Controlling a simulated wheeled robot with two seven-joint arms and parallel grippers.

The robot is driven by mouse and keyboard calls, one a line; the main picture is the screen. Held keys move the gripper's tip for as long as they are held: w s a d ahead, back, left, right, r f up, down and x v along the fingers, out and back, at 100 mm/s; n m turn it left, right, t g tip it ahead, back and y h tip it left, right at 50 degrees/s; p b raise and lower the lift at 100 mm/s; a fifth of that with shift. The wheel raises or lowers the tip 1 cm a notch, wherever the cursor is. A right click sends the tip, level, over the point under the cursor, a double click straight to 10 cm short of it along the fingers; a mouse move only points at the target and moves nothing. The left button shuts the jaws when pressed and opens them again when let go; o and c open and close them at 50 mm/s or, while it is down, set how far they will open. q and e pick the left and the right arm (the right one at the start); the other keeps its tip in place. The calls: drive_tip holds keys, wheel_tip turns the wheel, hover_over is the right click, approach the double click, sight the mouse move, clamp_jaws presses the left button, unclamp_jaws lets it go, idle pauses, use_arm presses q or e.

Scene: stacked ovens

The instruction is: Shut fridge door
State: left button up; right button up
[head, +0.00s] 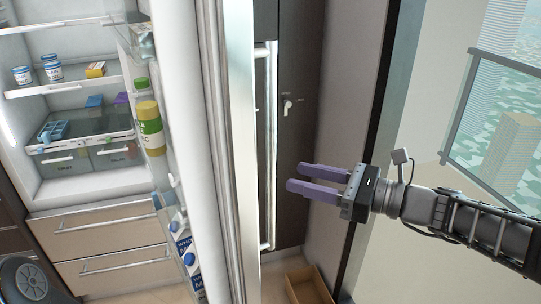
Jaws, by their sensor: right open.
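The fridge door (182,110) stands open, seen nearly edge-on in the middle of the head view. Its inner shelves hold bottles and cartons and face left, towards the lit fridge interior (90,115). A long vertical metal handle (267,150) shows just right of the door's edge. My right gripper (292,179) comes in from the right with its two purple fingers apart and empty. The fingers point left, to the right of the door, and appear apart from it. My left gripper is not in view.
Fridge drawers (105,240) are below the interior. A dark cabinet panel (300,110) with a small lock stands behind my gripper. An open brown box (308,285) is on the floor below. A glass railing (500,120) and window lie at the right.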

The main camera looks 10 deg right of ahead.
sight(271, 163)
drive_tip(key=shift+s+d+r, duration=0.1)
drive_tip(key=shift+s+r, duration=0.1)
drive_tip(key=shift+r, duration=0.6)
drive_tip(key=p+x, duration=0.1)
drive_tip(key=x, duration=0.7)
drive_tip(key=shift+r, duration=0.1)
drive_tip(key=shift+c, duration=0.3)
clamp_jaws()
idle(0.6)
